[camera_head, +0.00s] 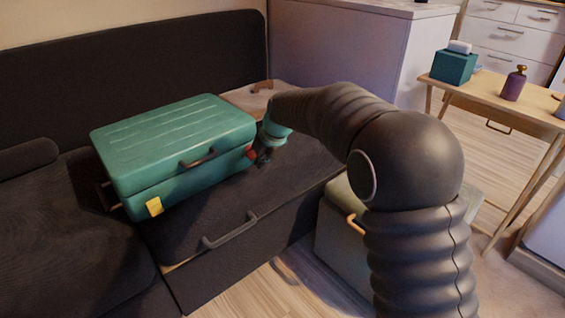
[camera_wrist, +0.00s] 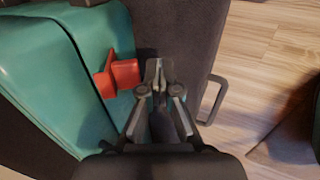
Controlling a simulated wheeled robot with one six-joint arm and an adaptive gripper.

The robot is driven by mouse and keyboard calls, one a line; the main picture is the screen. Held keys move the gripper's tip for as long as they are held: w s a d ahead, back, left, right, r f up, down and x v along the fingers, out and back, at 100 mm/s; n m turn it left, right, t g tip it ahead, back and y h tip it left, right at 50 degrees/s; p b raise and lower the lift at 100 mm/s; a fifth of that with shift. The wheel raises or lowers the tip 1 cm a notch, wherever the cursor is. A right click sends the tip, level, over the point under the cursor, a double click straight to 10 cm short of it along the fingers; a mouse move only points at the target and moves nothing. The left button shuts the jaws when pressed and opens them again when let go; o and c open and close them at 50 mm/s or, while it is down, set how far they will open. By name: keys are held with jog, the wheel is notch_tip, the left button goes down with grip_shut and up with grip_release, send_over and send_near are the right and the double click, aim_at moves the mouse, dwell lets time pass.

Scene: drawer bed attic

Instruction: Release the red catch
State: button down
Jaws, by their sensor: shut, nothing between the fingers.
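A teal suitcase (camera_head: 180,145) lies closed on the dark drawer bed. The red catch (camera_head: 250,152) is at its right front corner, partly hidden by my gripper in the head view. In the wrist view the red catch (camera_wrist: 118,74) sticks out from the teal suitcase side (camera_wrist: 50,75). My gripper (camera_wrist: 155,68) is shut and empty, just right of the catch with a small gap visible in that view. In the head view my gripper (camera_head: 263,155) is beside that corner. A yellow catch (camera_head: 154,206) is at the suitcase's left front.
The dark drawer front has a grey handle (camera_head: 230,231), which also shows in the wrist view (camera_wrist: 214,100). A wooden table (camera_head: 490,95) holds a teal tissue box (camera_head: 453,67) and purple bottle (camera_head: 513,85).

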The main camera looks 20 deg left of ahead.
jog(key=shift+s+a+f, duration=0.1)
jog(key=shift+s+a, duration=0.1)
jog(key=shift+a, duration=0.05)
jog(key=shift+w+d, duration=0.25)
jog(key=shift+d, duration=0.05)
jog(key=shift+r, duration=0.2)
dwell(0.8)
jog(key=shift+r+p, duration=0.35)
jog(key=shift+r, duration=0.3)
jog(key=s+d+f+v, duration=0.1)
jog(key=v, duration=1.2)
jog(key=shift+d+r+p, duration=0.3)
jog(key=shift+d+p, duration=0.15)
jog(key=shift+d, duration=0.05)
jog(key=shift+s, duration=0.1)
